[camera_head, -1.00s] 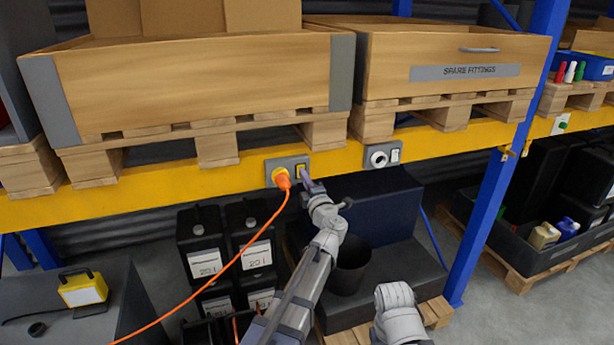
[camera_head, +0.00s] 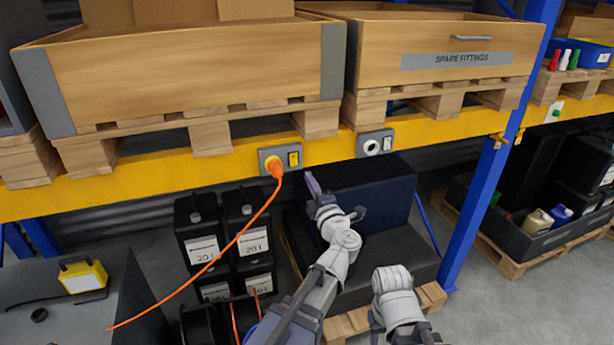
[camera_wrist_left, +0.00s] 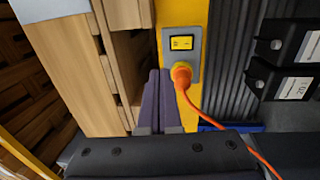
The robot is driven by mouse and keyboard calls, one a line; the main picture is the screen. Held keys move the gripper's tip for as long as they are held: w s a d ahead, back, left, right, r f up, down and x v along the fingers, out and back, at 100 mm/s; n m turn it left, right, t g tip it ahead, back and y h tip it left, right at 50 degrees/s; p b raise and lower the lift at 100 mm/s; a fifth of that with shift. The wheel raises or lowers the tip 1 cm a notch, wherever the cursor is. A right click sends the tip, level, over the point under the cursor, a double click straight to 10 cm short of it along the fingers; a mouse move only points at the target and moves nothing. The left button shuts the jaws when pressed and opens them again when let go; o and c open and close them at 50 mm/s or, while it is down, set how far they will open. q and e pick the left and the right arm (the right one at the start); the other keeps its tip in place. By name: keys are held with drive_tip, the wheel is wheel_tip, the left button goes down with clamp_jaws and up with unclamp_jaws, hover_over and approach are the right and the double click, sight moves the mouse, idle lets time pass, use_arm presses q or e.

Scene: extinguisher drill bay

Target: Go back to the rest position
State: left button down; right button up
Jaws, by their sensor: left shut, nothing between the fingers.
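My left gripper (camera_head: 311,183) is shut and empty. In the head view it is just below and right of the grey socket panel (camera_head: 270,151) on the yellow beam, apart from it in the picture. An orange plug (camera_head: 276,169) sits in the panel's yellow socket, beside a yellow switch (camera_head: 293,158). In the left wrist view the purple fingers (camera_wrist_left: 158,78) lie together, left of the panel and the orange plug (camera_wrist_left: 181,75). Part of my right arm shows at lower right in the head view, but its fingers do not.
An orange cable (camera_head: 222,252) runs from the plug down to the left. The yellow beam (camera_head: 210,172) carries pallets and wooden crates (camera_head: 190,80) above. Black canisters (camera_head: 245,228) stand below. A blue upright (camera_head: 490,200) is to the right.

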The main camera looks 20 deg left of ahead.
use_arm(q)
drive_tip(key=shift+s+d, duration=0.15)
drive_tip(key=w+d+m+t+h, duration=0.3)
drive_tip(key=d+m+h, duration=0.6)
drive_tip(key=m+h, duration=0.35)
drive_tip(key=s+d+f+m+g+h, duration=0.3)
drive_tip(key=d+f+m+g+h, duration=0.15)
drive_tip(key=f+m, duration=0.45)
drive_tip(key=s+a+f+m+g+y, duration=0.2)
drive_tip(key=s+a+f+g+y, duration=0.1)
drive_tip(key=s+a+f+g, duration=0.45)
drive_tip(key=s+a+f+m+g+y, duration=0.2)
drive_tip(key=s+a+f+g+y, duration=0.15)
drive_tip(key=s+f+g, duration=0.55)
drive_tip(key=s+d+f+m+t+b, duration=0.1)
drive_tip(key=s+d+m+t+b, duration=0.1)
drive_tip(key=s+d, duration=0.7)
drive_tip(key=shift+d+m, duration=0.6)
drive_tip(key=shift+m, duration=0.05)
